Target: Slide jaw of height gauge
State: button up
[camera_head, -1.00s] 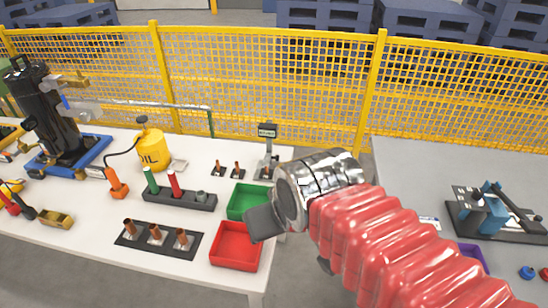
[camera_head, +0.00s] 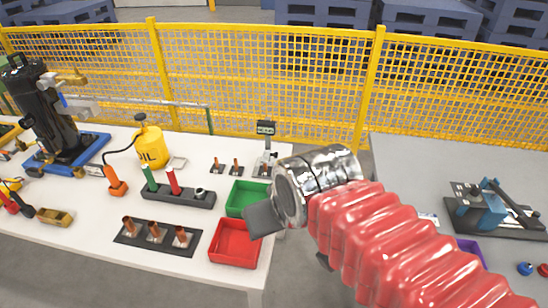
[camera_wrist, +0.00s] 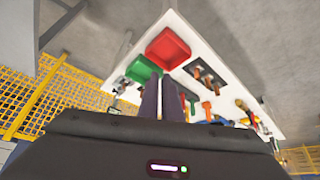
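The height gauge (camera_head: 266,150) stands upright at the back right of the white table, with a dark display head on a thin column. Its jaw is too small to make out. It shows again, small, in the wrist view (camera_wrist: 119,87). My gripper (camera_head: 262,220) is in front of the gauge and apart from it, over the right edge of the table by the bins. In the wrist view its two dark fingers (camera_wrist: 161,100) lie close together, with nothing seen between them. Their exact gap is unclear.
A green bin (camera_head: 240,193) and a red bin (camera_head: 236,233) lie beside my gripper. Several copper pieces, a black rack (camera_head: 178,197) and a yellow oil can (camera_head: 151,148) stand farther left. A yellow mesh fence (camera_head: 290,90) runs behind. A grey table (camera_head: 410,160) is at right.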

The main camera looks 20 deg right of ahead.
jog(key=shift+o, duration=0.7)
jog(key=shift+d, duration=0.2)
jog(key=o, duration=0.7)
jog(key=w+d+f+m+g, duration=0.1)
jog(key=w+d+f+g, duration=0.1)
jog(key=d+f, duration=0.3)
notch_tip(320, 180, down, 3)
jog(key=shift+r+m+g+h, duration=0.15)
jog(key=shift+m+g+h, duration=0.2)
jog(key=shift+g, duration=0.25)
jog(key=w+d+f+m+t, duration=0.2)
jog(key=w+d+f+m, duration=0.1)
jog(key=w+d+f, duration=0.75)
jog(key=w+d+f+m+t, duration=0.3)
jog(key=w+d+f, duration=0.4)
jog(key=f, duration=0.6)
jog(key=w+d+f+m+t, duration=0.2)
jog(key=w+d+f+m, duration=0.1)
jog(key=w+d+f, duration=0.7)
jog(key=w+a+r+m+t+y, duration=0.2)
jog(key=w+a+r+t, duration=0.1)
jog(key=r, duration=0.3)
jog(key=w+a+r+m+t+y, duration=0.2)
jog(key=w+a+r+m+t, duration=0.1)
jog(key=a+r+t, duration=0.1)
notch_tip(320, 180, up, 2)
jog(key=shift+t, duration=0.6)
